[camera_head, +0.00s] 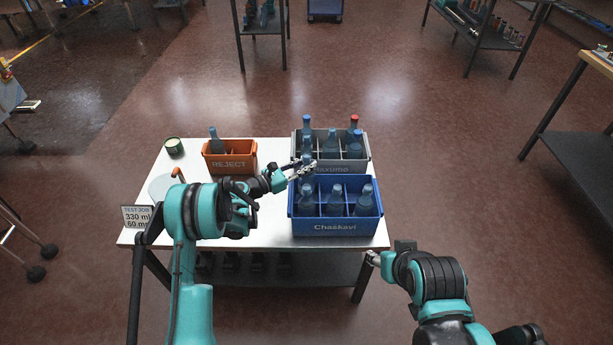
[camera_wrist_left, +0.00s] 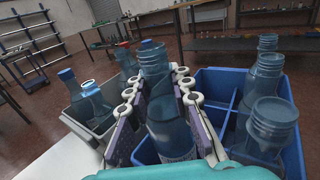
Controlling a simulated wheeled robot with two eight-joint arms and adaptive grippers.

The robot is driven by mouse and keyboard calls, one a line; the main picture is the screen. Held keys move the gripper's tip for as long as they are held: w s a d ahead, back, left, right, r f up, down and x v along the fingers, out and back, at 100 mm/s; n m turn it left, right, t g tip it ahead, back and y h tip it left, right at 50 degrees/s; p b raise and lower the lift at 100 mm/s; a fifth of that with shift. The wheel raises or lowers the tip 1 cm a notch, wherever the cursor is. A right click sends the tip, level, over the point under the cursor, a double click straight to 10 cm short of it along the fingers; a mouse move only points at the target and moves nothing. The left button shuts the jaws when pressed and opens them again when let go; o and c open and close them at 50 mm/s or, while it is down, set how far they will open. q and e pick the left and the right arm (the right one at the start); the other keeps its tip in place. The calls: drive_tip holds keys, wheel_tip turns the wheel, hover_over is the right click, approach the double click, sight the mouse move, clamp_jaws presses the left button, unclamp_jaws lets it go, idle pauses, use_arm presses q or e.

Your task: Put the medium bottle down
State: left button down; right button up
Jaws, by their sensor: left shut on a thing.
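The medium bottle (camera_wrist_left: 165,105), translucent blue with a ridged neck, is upright between the fingers of my left gripper (camera_head: 304,170), which is shut on it. It also shows in the left wrist view, between the purple-padded fingers (camera_wrist_left: 155,110). In the head view the bottle is mostly hidden by the gripper, near the border between the grey crate (camera_head: 331,168) and the blue Chaskavi crate (camera_head: 335,228). Whether its base touches anything is unclear. My right gripper (camera_head: 373,258) is off the table's front right corner; its fingers are too small to read.
The blue crate holds bottles (camera_head: 364,203) in its compartments, and the grey crate behind holds several more (camera_head: 354,124). An orange REJECT crate (camera_head: 229,164) with one bottle stands left on the white table (camera_head: 265,225). A dark round tin (camera_head: 174,146) and a sign (camera_head: 137,217) are further left.

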sight(300, 177)
use_arm(q)
wheel_tip(300, 177, down, 4)
drive_tip(key=shift+f+b, duration=0.1)
drive_tip(key=shift+b, duration=0.65)
drive_tip(key=shift+f, duration=0.15)
drive_tip(key=c, duration=1.3)
unclamp_jaws()
drive_tip(key=shift+c, duration=0.2)
